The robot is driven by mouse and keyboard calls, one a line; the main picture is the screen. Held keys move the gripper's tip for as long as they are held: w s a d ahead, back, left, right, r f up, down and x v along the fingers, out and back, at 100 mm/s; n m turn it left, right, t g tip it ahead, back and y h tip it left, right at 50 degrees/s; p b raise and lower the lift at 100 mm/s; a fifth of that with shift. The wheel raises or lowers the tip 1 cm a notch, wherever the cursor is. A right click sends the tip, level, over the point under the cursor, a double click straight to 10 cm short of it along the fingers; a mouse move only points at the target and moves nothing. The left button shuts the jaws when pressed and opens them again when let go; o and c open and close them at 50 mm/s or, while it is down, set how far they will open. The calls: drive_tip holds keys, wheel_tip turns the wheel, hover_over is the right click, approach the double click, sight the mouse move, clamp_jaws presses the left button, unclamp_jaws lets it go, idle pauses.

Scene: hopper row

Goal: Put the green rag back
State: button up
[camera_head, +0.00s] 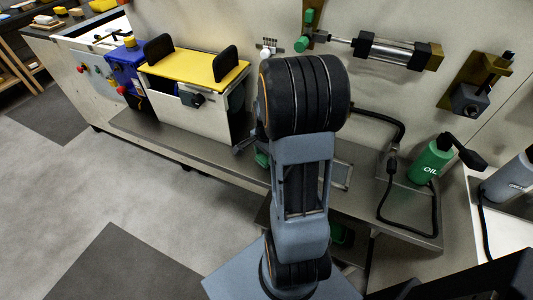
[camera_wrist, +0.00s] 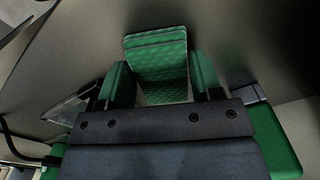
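In the wrist view the green rag (camera_wrist: 158,72) is a folded, patterned cloth in layers, sitting between the two fingers of my gripper (camera_wrist: 162,82). It fills the width between the fingertips, and they appear closed on it from both sides. The rag's lower end is hidden by the gripper body. In the head view my arm hides most of the gripper. A small green patch (camera_head: 262,158) shows beside my arm, low by the wall above the grey ledge; I cannot tell whether it is the rag or a finger.
A white hopper with a yellow lid (camera_head: 196,68) stands left of my arm, beside a blue unit (camera_head: 126,62). A green oil bottle (camera_head: 431,160) and a black hose (camera_head: 384,196) are on the grey ledge (camera_head: 408,228) at right. A cylinder (camera_head: 388,50) is mounted on the wall. Floor at left is clear.

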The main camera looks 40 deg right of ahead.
sight(265, 156)
drive_tip(key=o, duration=0.4)
wheel_tip(265, 156, up, 12)
drive_tip(key=p, duration=0.2)
drive_tip(key=s+a+r+n+t, duration=0.1)
drive_tip(key=s+a+n, duration=0.1)
drive_tip(key=a+n, duration=0.3)
drive_tip(key=s+a+r+n+t, duration=0.1)
drive_tip(key=s+a+n, duration=0.1)
drive_tip(key=a+n, duration=0.4)
drive_tip(key=s+a+r+n+t, duration=0.1)
drive_tip(key=s+a+n, duration=0.1)
drive_tip(key=a+n, duration=0.4)
drive_tip(key=shift+s+a, duration=0.1)
drive_tip(key=shift+s, duration=0.3)
